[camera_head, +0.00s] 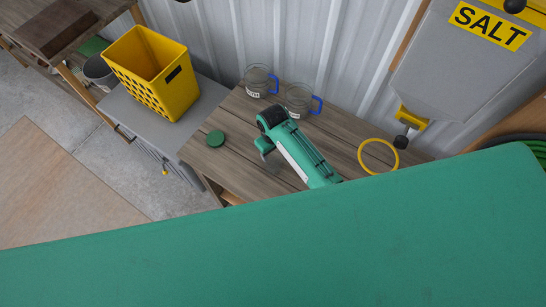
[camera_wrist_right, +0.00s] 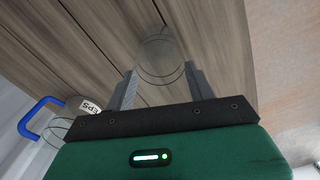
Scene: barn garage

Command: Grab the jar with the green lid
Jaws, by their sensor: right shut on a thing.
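A round green lid (camera_head: 215,138) shows on the wooden bench (camera_head: 235,115), left of my right gripper; no jar body shows under it. My right gripper (camera_head: 268,153) is low over the bench, partly hidden by its own green arm. In the right wrist view, its two grey fingers (camera_wrist_right: 160,72) are closed on the sides of a clear glass jar (camera_wrist_right: 160,50). I see no lid on this jar. In the head view the jar is mostly hidden by the gripper and arm. My left gripper is out of view.
Two glass mugs with blue handles (camera_head: 257,82) (camera_head: 299,99) stand behind my gripper, near the metal wall. A yellow ring (camera_head: 378,156) lies to the right, below a grey SALT bin (camera_head: 455,65). A yellow basket (camera_head: 155,75) stands on the grey surface at left.

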